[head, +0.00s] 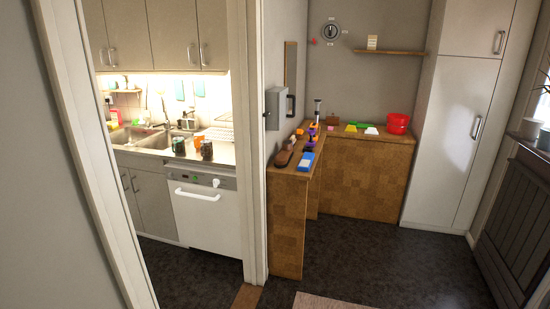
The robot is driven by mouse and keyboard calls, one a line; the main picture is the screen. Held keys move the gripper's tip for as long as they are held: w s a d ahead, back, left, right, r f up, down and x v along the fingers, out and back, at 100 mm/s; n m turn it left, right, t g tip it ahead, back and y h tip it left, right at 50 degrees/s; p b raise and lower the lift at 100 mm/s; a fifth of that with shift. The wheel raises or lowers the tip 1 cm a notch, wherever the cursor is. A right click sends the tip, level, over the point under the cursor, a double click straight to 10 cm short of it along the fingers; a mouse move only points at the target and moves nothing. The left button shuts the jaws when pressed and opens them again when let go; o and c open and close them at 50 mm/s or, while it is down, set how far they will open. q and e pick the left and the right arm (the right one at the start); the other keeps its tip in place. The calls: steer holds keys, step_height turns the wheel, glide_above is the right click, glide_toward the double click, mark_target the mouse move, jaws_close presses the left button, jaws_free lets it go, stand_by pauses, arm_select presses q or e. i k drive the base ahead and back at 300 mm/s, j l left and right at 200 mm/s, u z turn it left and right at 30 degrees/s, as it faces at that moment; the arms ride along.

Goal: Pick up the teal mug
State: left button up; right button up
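I cannot make out a clearly teal mug in the head view. Two small dark containers, a left one (178,145) and a right one (206,149), stand at the front of the kitchen counter (222,158), right of the sink. They are too small to tell whether either is a mug or teal. Neither of my grippers is in view.
A doorway with a white frame (252,140) opens onto the kitchen, with a sink (155,140) and a white dishwasher (207,215). Right of it, a wooden L-shaped bench (292,215) holds tools and a red bucket (398,123).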

mark_target(178, 146)
steer(key=i+l, duration=0.1)
steer(key=i, duration=0.45)
steer(key=i+l+z, duration=0.15)
steer(key=i, duration=0.45)
steer(key=i+j+u, duration=0.2)
steer(key=i+u, duration=0.75)
steer(key=i+l+u, duration=0.15)
steer(key=i+u, duration=0.65)
steer(key=i, duration=0.75)
